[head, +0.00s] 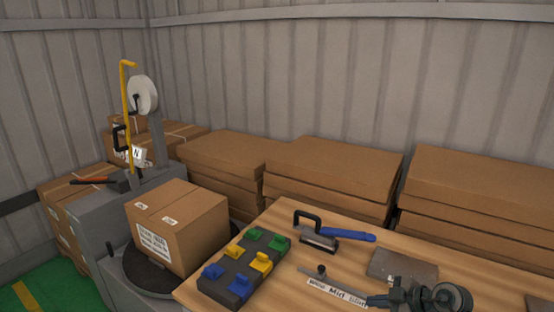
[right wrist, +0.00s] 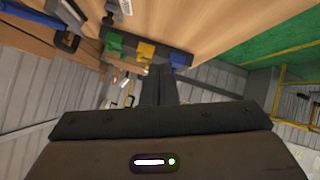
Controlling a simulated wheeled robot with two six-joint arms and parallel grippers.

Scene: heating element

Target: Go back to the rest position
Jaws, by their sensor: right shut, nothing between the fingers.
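My right gripper (head: 374,300) is low at the right of the head view, dark, over the front part of the wooden table (head: 350,262). Its fingers point left, towards the dark tray (head: 228,283) with green, yellow and blue blocks. In the right wrist view the two dark fingers (right wrist: 157,72) lie together, shut with nothing between them. The tray (right wrist: 180,58) shows beyond the fingertips there. My left gripper is not in view.
On the table are a blue-handled tool (head: 350,236), a grey plate (head: 402,265) and a labelled strip (head: 335,290). A cardboard box (head: 185,228) stands on a round dark platform at the left. Stacked flat boxes (head: 335,165) line the wall behind.

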